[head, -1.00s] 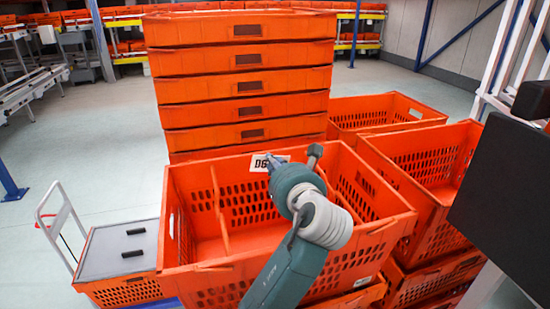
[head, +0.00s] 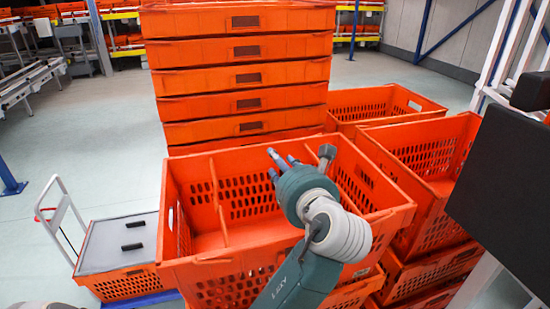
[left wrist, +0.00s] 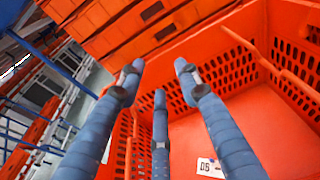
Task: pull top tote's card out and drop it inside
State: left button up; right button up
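The top tote (head: 285,262) is an open orange crate with slotted walls and inner dividers, in front of the tall stack. My left gripper (head: 277,164) is above its opening, near the far wall, with its fingers spread and empty. In the left wrist view the three blue-grey fingers (left wrist: 158,78) are apart with nothing between them. The white card (left wrist: 208,168) with dark print shows below them, against the tote's floor, and appears to lie inside. The card is not visible in the head view. My right gripper is not in view.
A tall stack of orange totes (head: 247,76) stands close behind. More open totes (head: 388,107) stand to the right, beside a dark panel (head: 505,200). A cart with a grey lid (head: 118,247) stands at left. Clear floor lies beyond it.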

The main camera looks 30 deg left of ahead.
pick_arm(q)
jog(key=v, duration=0.6)
jog(key=shift+s+d, duration=0.25)
